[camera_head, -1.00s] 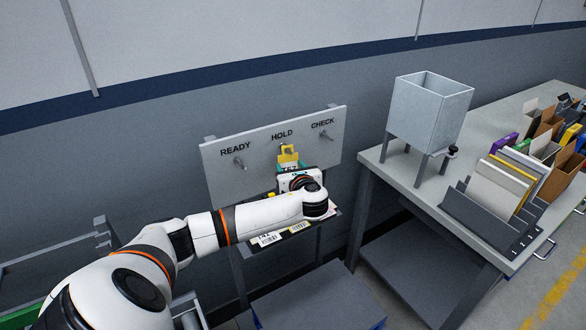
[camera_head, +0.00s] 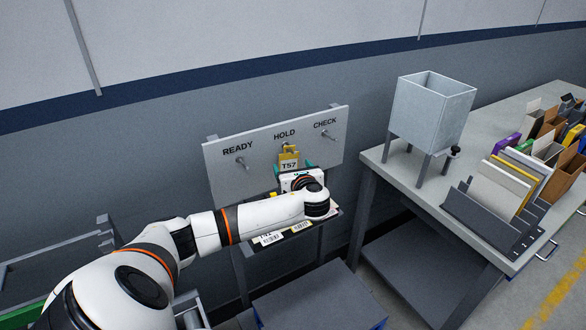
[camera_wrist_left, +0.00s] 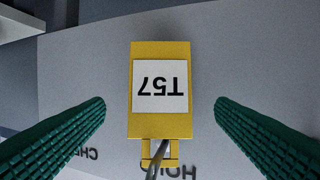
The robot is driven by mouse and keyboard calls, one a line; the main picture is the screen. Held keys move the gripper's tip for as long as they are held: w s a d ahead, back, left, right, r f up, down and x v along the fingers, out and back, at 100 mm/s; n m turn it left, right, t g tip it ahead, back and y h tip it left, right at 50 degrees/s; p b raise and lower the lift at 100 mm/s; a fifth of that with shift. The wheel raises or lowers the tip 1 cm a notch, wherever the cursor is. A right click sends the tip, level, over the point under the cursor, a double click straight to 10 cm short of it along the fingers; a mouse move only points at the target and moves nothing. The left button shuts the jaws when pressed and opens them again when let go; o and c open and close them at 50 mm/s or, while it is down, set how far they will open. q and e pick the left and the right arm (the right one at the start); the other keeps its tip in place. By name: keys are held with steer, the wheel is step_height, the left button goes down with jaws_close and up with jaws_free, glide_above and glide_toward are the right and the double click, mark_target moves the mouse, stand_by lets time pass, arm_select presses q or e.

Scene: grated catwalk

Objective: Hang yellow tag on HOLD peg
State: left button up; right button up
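The yellow tag (camera_head: 289,164), with a white T57 label, hangs at the HOLD peg (camera_head: 287,147) in the middle of the grey board (camera_head: 225,165). In the left wrist view the tag (camera_wrist_left: 160,123) appears upside down, and the metal peg (camera_wrist_left: 155,162) passes through its loop. My left gripper (camera_head: 293,170) is just below and in front of the tag. In the wrist view its green fingers (camera_wrist_left: 160,125) stand wide apart, one on each side of the tag, with a clear gap to both. My right gripper is not in view.
The READY peg (camera_head: 241,162) and CHECK peg (camera_head: 327,134) are bare. A shelf with labelled tags (camera_head: 272,238) sits below the board. To the right, a workbench (camera_head: 405,185) holds a metal hopper (camera_head: 430,105) and file holders (camera_head: 500,200).

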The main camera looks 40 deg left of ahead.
arm_select(q)
steer(key=b+v, duration=0.1)
steer(key=v, duration=1.1)
steer(key=shift+b, duration=0.3)
steer(key=shift+s, duration=0.1)
